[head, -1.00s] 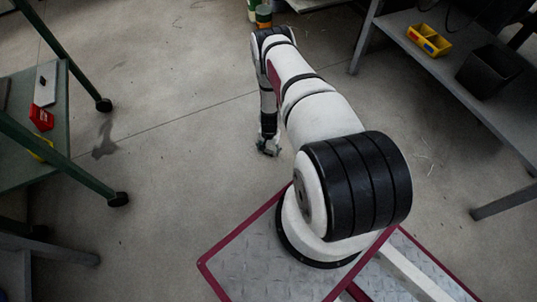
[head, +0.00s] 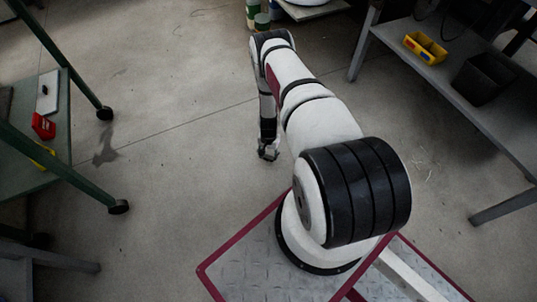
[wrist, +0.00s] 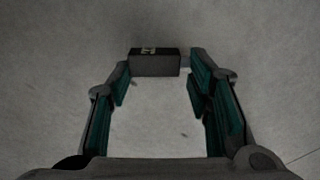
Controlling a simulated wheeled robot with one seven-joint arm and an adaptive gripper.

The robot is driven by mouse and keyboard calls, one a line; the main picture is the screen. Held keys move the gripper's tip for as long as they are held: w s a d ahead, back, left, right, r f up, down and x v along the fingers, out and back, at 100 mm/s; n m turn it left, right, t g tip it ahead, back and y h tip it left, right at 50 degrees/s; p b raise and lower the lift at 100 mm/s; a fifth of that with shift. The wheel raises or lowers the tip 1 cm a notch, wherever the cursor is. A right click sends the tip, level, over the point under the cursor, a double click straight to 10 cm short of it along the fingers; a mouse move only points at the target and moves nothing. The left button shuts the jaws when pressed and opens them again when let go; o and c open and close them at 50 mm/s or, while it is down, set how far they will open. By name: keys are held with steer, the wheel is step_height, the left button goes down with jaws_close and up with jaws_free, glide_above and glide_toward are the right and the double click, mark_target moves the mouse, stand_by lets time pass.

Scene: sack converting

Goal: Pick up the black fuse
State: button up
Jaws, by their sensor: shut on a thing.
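The black fuse (wrist: 155,63) is a small dark block with a pale marking on its top left. It shows at the top middle of the wrist view, between the tips of my gripper (wrist: 160,66). My gripper is shut on it, with green-padded fingers on its left and right sides. In the head view my gripper (head: 268,153) hangs at the end of my arm, low over the bare floor left of centre. The fuse is too small to make out there.
A green-framed table (head: 58,150) with a red bin (head: 43,126) stands at left. A grey bench (head: 440,80) at right holds a yellow bin (head: 425,48) and a black bin (head: 482,78). Green containers (head: 262,21) stand at the back. Floor around my gripper is clear.

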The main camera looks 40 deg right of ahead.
steer(key=shift+s+r+p, duration=0.2)
steer(key=shift+r+p, duration=0.15)
steer(key=shift+r, duration=0.2)
steer(key=shift+s+r+p, duration=0.2)
steer(key=shift+r+p, duration=0.15)
steer(key=shift+r, duration=0.2)
steer(key=s+a+p, duration=0.1)
steer(key=s, duration=0.4)
steer(key=s+a+p, duration=0.1)
steer(key=s+p, duration=0.1)
steer(key=s, duration=0.2)
steer(key=s+a+r+p, duration=0.1)
steer(key=s+p, duration=0.1)
steer(key=s, duration=0.3)
steer(key=shift+s+a, duration=0.35)
steer(key=shift+a, duration=0.05)
